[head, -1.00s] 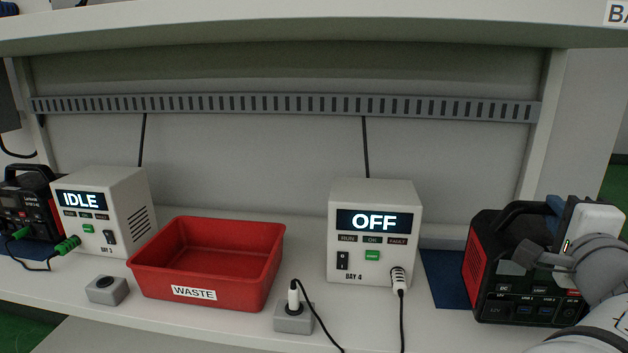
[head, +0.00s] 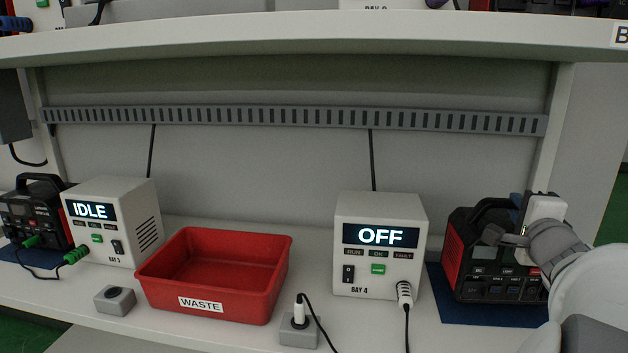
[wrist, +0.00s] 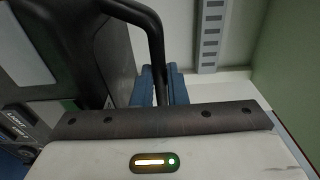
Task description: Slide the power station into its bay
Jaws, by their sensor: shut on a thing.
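The power station (head: 462,255), a black box with red side panels and a dark top handle, stands upright at the right of the bench in the head view. It is over the blue mat (head: 470,314), with mat showing in front and at its left. In the wrist view its dark body (wrist: 45,55) fills the left. My gripper (head: 517,202) is at the station's upper right. In the wrist view its blue fingers (wrist: 160,86) are shut around the handle (wrist: 148,22). The station's right side is partly hidden by my arm.
The white BAY 4 tester (head: 380,215), reading OFF, stands just left of the mat, its cable hanging in front. A grey socket block (head: 299,335) with a white plug is at the front. A red WASTE bin (head: 215,275) is farther left. A shelf (head: 300,35) overhangs the bench.

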